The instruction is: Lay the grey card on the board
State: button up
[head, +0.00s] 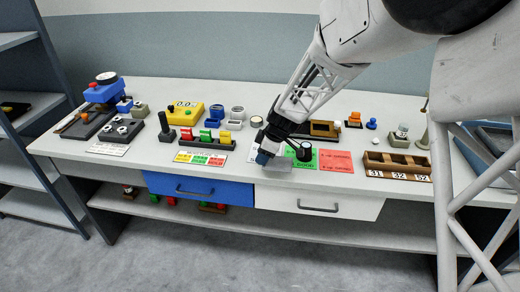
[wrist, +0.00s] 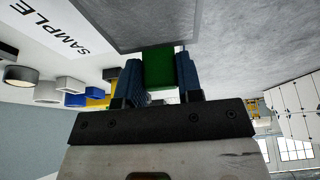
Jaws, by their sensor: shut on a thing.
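My gripper (head: 266,154) is low over the front of the table, near the left end of a flat lettered board with green (head: 304,164) and red (head: 337,162) areas. In the wrist view my gripper (wrist: 159,82) is shut on a green block (wrist: 158,68), with a blue pad on each side of it. The grey card (wrist: 140,22) extends beyond this block and appears joined to it. Whether the card touches the table or the board I cannot tell.
A white sheet lettered SAMPLE (wrist: 75,32) shows beside the card. A yellow box (head: 184,113), a row of coloured clips (head: 207,137) and a colour chart (head: 202,157) lie left. A brown numbered rack (head: 396,165) stands right. The table's front edge is close below my gripper.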

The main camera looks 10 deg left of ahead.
jog(key=shift+s+d+r, duration=0.1)
jog(key=shift+s+d, duration=0.2)
jog(key=shift+s, duration=0.3)
jog(key=shift+s+d, duration=0.25)
jog(key=shift+s, duration=0.35)
jog(key=w+r, duration=0.3)
jog(key=w, duration=1.2)
jog(key=w+d+r, duration=0.1)
jog(key=w+r, duration=0.2)
jog(key=w, duration=1.3)
jog(key=shift+r, duration=0.1)
jog(key=shift+f, duration=2.55)
